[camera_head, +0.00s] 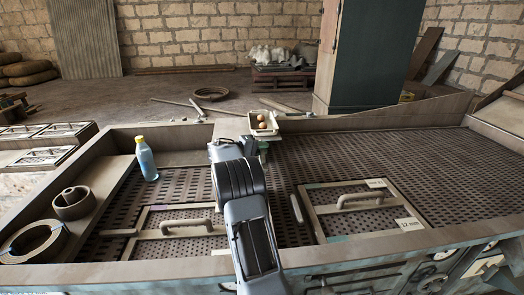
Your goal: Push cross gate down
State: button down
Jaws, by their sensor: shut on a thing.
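My arm rises from the bottom middle and reaches over the perforated metal deck (300,168). My gripper is hidden behind the arm's links, so its jaws and anything between them do not show. I cannot tell for sure which part is the cross gate. A framed panel with a raised bar handle (370,197) lies right of the arm and bears a "12 mm" label. A second framed panel with a bar handle (186,226) lies left of the arm. A short upright bar (296,208) stands at the right panel's left edge.
A blue bottle with a yellow cap (146,160) stands on the left. Metal rings (72,203) lie at the left edge. A pale tray of brown eggs (263,123) is at the deck's back rim. A dark green pillar (370,60) rises behind.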

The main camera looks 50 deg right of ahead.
notch_tip(320, 180, down, 3)
jog(key=b, duration=0.2)
jog(key=shift+f+b, duration=0.2)
jog(key=shift+b, duration=0.2)
jog(key=shift+r, duration=0.1)
jog(key=c, duration=1.4)
grip_release()
jog(key=shift+a, duration=0.15)
jog(key=b+v, duration=0.3)
jog(key=v, duration=1)
jog(key=shift+w+a+r, duration=0.2)
jog(key=shift+a, duration=0.05)
jog(key=shift+r, duration=0.1)
